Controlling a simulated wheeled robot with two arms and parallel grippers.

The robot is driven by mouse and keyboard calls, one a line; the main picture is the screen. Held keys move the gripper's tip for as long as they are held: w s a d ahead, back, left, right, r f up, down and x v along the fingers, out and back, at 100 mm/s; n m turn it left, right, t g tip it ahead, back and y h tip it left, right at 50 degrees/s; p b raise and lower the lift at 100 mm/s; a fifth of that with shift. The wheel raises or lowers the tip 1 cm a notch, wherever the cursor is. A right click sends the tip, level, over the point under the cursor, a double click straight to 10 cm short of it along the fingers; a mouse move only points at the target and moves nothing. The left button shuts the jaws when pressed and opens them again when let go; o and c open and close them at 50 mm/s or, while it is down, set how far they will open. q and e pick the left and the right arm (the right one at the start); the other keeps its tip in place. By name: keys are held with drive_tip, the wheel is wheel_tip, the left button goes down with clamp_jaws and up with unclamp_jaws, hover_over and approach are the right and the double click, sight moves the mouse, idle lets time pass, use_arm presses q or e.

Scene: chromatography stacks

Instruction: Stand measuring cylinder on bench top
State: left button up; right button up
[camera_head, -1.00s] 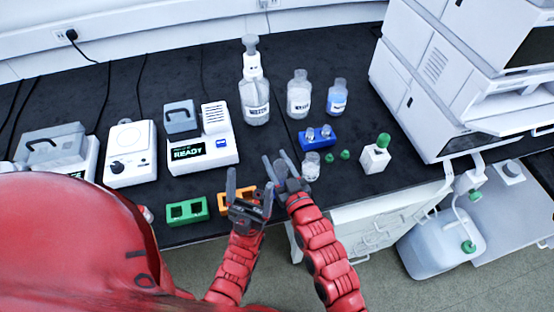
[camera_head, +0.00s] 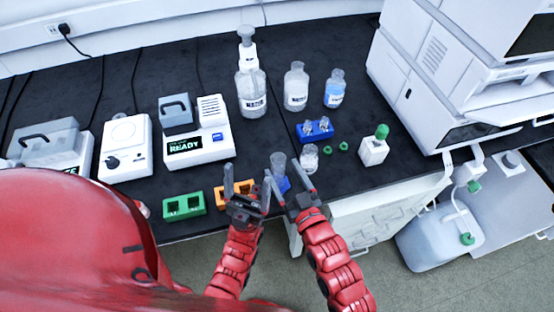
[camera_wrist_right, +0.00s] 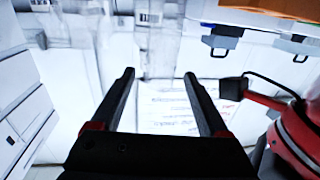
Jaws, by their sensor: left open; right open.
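The measuring cylinder (camera_head: 279,163) is a small clear vessel with a blue foot, near the bench's front edge in the head view. It looks upright, its foot at bench level. My right gripper (camera_head: 289,173) is open, with its fingers around or just in front of the cylinder; contact cannot be told. In the right wrist view, the right gripper (camera_wrist_right: 160,75) shows spread fingers with nothing clearly held between them. My left gripper (camera_head: 247,178) is open and empty, just left of the right one. The dark bench top (camera_head: 225,182) lies beneath.
A small clear jar (camera_head: 310,160) stands close right of the cylinder, with green caps (camera_head: 328,150) beyond. Orange (camera_head: 222,196) and green (camera_head: 184,206) racks sit at the front left. A blue vial rack (camera_head: 316,136) and bottles (camera_head: 295,88) stand behind.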

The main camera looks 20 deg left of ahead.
drive_tip(key=v, duration=0.5)
drive_tip(key=shift+s+d+b, duration=0.15)
drive_tip(key=shift+s+b, duration=0.05)
drive_tip(key=shift+b, duration=0.1)
